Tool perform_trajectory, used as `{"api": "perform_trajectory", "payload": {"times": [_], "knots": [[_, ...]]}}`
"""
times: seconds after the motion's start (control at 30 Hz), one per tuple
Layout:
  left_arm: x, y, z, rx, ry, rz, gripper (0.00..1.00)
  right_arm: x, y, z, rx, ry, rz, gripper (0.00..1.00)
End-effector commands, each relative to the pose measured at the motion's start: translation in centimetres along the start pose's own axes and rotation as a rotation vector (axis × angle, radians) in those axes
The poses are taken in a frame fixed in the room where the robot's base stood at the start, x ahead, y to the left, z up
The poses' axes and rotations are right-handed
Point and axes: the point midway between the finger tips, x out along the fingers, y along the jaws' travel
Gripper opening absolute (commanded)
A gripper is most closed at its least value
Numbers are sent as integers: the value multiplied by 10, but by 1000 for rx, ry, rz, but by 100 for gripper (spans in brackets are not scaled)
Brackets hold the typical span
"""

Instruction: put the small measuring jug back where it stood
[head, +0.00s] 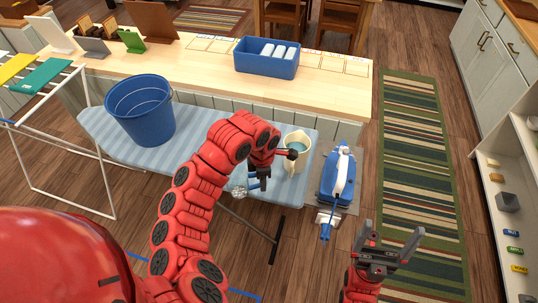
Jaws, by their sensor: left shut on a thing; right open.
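My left gripper (264,173) is shut, over the striped ironing board (215,130). A small clear vessel (238,191) with a blue part beside it is at the gripper's fingers, near the board's front edge; it looks like the small measuring jug. The fingers partly hide it, and I cannot tell its tilt or whether it touches the board. A cream pitcher (302,136) with bluish contents stands just right of the gripper, partly hidden by a dark gripper part. My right gripper (392,247) is open and empty at the lower right, over the floor.
A blue bucket (140,112) stands on the board's left part. A blue and white iron (338,178) rests on the grey plate at its right end. A wooden counter (335,72) behind holds a blue bin (260,66). A drying rack (40,195) stands left. Striped rug (420,150) floor is clear.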

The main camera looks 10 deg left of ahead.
Motion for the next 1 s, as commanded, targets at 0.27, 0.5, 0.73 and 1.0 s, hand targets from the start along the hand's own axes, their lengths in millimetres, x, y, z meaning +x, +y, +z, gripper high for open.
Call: {"api": "perform_trajectory", "payload": {"times": [0.27, 0.5, 0.73, 1.0], "knots": [[7, 47, 26, -3, -11, -3, 0, -11, 0, 2, 0, 0, 0, 100], [12, 81, 43, 3, -7, -6, 0, -28, -1, 5, 0, 0, 0, 100], [10, 107, 54, -2, -5, -10, 0, -22, -1, 4, 0, 0, 0, 100], [15, 118, 57, -13, -9, -12, 0, -19, -1, 3, 0, 0, 0, 100]]}}
